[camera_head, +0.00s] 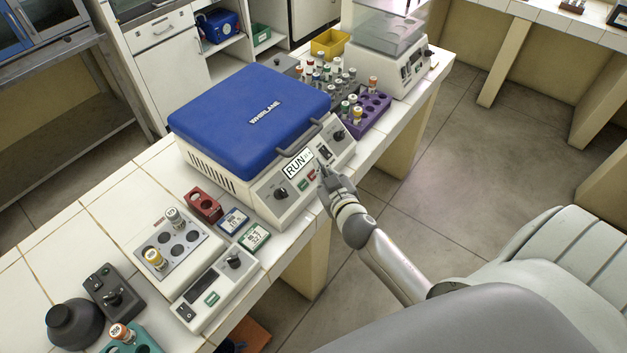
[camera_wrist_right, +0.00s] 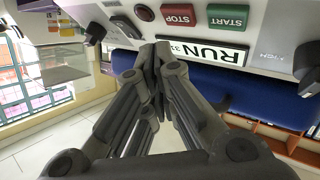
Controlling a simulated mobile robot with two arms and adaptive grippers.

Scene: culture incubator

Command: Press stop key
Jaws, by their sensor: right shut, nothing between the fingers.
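The centrifuge (camera_head: 225,165) has a shut blue lid (camera_head: 250,105) and a sloped front panel. In the right wrist view its panel appears upside down, with a red STOP key (camera_wrist_right: 178,15), a green START key (camera_wrist_right: 228,17) beside it, and a display (camera_wrist_right: 205,52) reading RUN. The display also shows in the head view (camera_head: 298,163). My right gripper (camera_head: 323,170) is shut and empty at the panel, close to the STOP key. In the wrist view its fingertips (camera_wrist_right: 155,50) lie just beside the display's end. I cannot tell whether they touch the panel. My left gripper is not in view.
A purple tube rack (camera_head: 368,112) stands right of the centrifuge, near a balance-like device (camera_head: 400,65). A dry block with tubes (camera_head: 168,245), a small control box (camera_head: 215,285) and timers (camera_head: 254,237) stand to its left. Panel knobs (camera_head: 281,193) flank the keys.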

